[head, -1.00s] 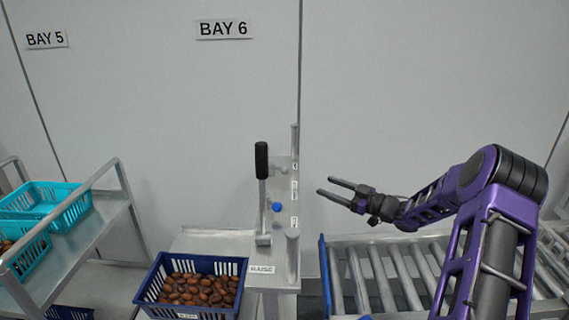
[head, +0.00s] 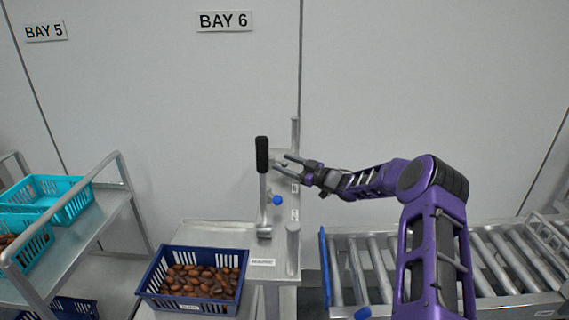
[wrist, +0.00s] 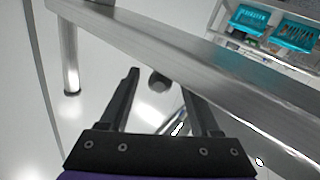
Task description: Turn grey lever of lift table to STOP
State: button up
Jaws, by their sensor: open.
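The lift table (head: 205,237) stands at centre, with a panel on its right side. A tall grey lever (head: 263,200) with a black grip (head: 262,155) stands upright there. A small grey part there is largely hidden by the fingers. In the wrist view, a dark round end (wrist: 158,82) shows between the open fingers; I cannot tell which control it belongs to. The small panel labels are unreadable.
A blue crate of dates (head: 195,309) stands at the front of the table, near a RAISE label (head: 262,262). A roller conveyor (head: 400,262) lies to the right. A trolley (head: 98,222) with teal crates is at left.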

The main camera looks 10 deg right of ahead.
jog(key=shift+w+a, duration=0.2)
jog(key=shift+a, duration=0.05)
grip_shut()
dwell(0.3)
jog(key=h+b, duration=0.1)
jog(key=m+t+b, duration=0.1)
jog(key=m+t+h, duration=0.1)
jog(key=shift+s+a+h+b, duration=0.3)
jog(key=shift+a+b, duration=0.05)
jog(key=shift+b, duration=0.05)
jog(key=shift+s+a+m+t+h+b, duration=0.15)
jog(key=shift+m+t+h+b, duration=0.25)
jog(key=shift+m+h+b, duration=0.15)
